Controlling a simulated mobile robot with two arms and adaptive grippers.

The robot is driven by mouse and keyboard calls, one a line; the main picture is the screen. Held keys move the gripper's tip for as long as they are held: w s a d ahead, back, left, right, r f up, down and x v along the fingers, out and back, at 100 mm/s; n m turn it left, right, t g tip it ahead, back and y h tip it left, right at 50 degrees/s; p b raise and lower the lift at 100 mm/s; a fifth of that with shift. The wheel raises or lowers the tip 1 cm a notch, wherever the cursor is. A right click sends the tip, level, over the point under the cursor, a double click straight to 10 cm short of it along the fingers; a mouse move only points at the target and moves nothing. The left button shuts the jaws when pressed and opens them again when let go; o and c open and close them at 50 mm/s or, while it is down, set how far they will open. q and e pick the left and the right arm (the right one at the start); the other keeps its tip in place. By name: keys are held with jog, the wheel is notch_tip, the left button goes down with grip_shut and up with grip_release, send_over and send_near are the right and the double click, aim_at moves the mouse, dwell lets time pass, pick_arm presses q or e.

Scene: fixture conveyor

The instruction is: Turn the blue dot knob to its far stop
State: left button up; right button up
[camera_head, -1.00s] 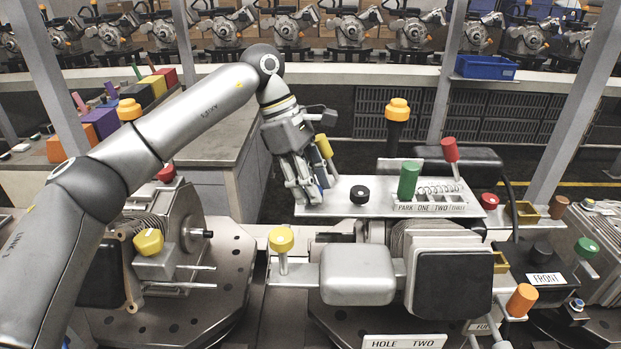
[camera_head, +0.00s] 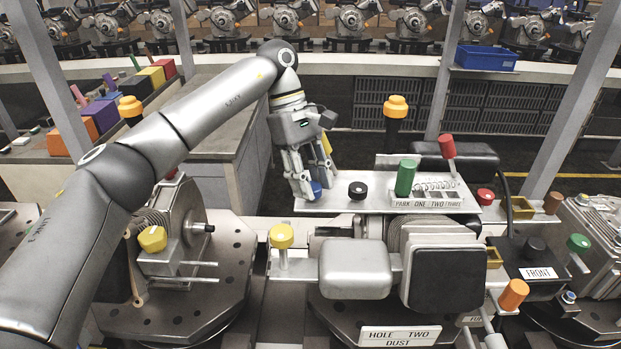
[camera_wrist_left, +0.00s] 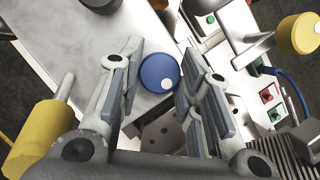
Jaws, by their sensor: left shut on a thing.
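The blue knob (camera_head: 316,189) stands at the left end of a pale metal plate (camera_head: 335,206). In the left wrist view the round blue knob (camera_wrist_left: 159,72) carries a white dot at its lower right. My left gripper (camera_head: 313,183) reaches down to it, with a finger on either side, shut on the knob. The wrist view shows the fingers (camera_wrist_left: 158,62) flanking the knob. The fingers hide part of the knob in the head view. My right gripper is in neither view.
A black knob (camera_head: 357,189) sits just right of the blue one. A yellow knob (camera_head: 281,236) is in front. A yellow handle (camera_wrist_left: 39,139) lies close to the gripper in the wrist view.

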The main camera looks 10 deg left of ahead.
pick_arm(q)
jog(key=shift+r, duration=0.15)
jog(key=o, duration=1)
jog(key=v, duration=1.2)
